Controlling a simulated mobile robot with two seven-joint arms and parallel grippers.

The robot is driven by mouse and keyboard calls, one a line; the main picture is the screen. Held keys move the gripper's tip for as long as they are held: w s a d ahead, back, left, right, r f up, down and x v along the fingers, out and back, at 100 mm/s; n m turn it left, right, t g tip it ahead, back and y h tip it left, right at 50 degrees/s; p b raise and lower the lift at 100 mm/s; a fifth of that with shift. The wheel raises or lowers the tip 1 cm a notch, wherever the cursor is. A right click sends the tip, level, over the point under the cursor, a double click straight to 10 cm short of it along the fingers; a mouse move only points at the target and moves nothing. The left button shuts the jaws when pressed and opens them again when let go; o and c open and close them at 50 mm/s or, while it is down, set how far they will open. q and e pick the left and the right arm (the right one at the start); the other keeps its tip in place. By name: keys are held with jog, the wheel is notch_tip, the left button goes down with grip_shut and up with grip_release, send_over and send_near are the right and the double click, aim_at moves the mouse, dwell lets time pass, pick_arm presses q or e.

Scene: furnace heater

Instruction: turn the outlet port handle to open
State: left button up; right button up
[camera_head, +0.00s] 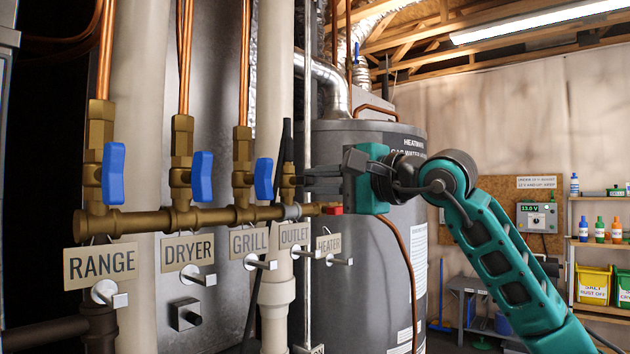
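The outlet tag (294,235) hangs from the brass manifold (225,216). Above it is a brass valve (288,182), partly covered by a slim dark upright piece (286,143); I cannot tell whether this is the outlet handle. My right gripper (308,181) reaches in from the right, its dark fingers pointing left at this valve. Its fingertips look close to the valve, but contact and finger gap are unclear. Blue handles stand upright on the range (113,173), dryer (202,177) and grill (263,179) valves. My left gripper is out of view.
A small red part (334,210) sits at the manifold's right end, below my gripper. The grey water heater (408,270) stands behind my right arm. Pale vertical pipes and copper lines crowd the left. Shelves with bottles and bins (592,285) stand far right.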

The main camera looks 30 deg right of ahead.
grip_shut()
jog(key=shift+r+n+p, duration=0.1)
jog(key=shift+n+p, duration=0.35)
jog(key=shift+n, duration=1.95)
